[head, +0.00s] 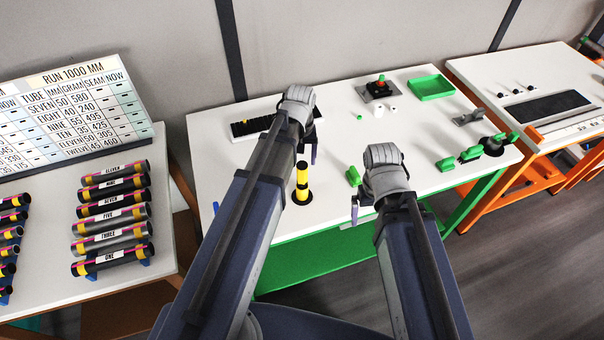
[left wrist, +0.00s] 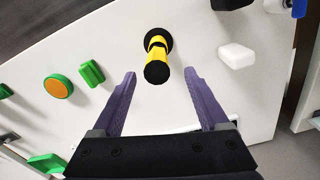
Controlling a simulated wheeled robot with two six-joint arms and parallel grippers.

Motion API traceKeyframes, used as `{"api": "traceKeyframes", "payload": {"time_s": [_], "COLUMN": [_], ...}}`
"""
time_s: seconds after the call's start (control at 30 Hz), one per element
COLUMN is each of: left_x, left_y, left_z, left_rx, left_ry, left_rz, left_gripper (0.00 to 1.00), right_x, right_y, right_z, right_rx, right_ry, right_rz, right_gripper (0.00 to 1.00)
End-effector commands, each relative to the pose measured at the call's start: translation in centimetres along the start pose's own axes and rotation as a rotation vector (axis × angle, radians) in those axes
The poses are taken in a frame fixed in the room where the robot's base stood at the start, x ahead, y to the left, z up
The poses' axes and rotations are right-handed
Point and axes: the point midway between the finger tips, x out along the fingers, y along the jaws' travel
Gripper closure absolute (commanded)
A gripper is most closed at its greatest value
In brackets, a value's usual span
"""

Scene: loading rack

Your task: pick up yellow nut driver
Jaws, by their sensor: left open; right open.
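The yellow nut driver (head: 302,180), banded yellow and black, stands upright on the white table near its front edge, on a dark round base. In the left wrist view the nut driver (left wrist: 158,62) appears between and slightly beyond the fingertips, seen nearly from above. My left gripper (head: 312,148) is open and empty, above and behind the driver in the head view; its two purple fingers (left wrist: 159,74) are spread apart. My right gripper (head: 355,209) is open and empty, to the right of the driver near the table's front edge.
A green block (head: 353,176) lies between the driver and my right gripper. In the left wrist view a white block (left wrist: 237,55) and an orange-and-green round piece (left wrist: 58,86) flank the driver. A black rack (head: 253,126) and a green tray (head: 431,87) sit farther back.

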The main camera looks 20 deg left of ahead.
Motion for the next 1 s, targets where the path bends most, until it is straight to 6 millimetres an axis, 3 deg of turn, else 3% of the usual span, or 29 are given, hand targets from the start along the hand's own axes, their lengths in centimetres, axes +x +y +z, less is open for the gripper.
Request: {"api": "traceKeyframes", "payload": {"time_s": [0.23,0.57,1.0], "left_x": [2.4,3.1,7.8], "left_y": [0.1,0.1,0.5], "left_z": [0.0,0.0,-0.2], "left_rx": [0.001,0.002,0.002], "left_ry": [0.000,0.000,0.000], "left_rz": [0.000,0.000,0.000], "left_gripper": [0.23,0.23,0.23], "right_x": [2.4,3.1,7.8], "right_y": [-0.2,-0.3,-0.7], "right_z": [-0.1,-0.2,-0.5], "right_rx": [-0.004,-0.007,-0.012], "right_ry": [0.000,0.000,0.000], "right_rz": [0.001,0.001,0.002], "right_gripper": [0.00,0.00,0.00]}}
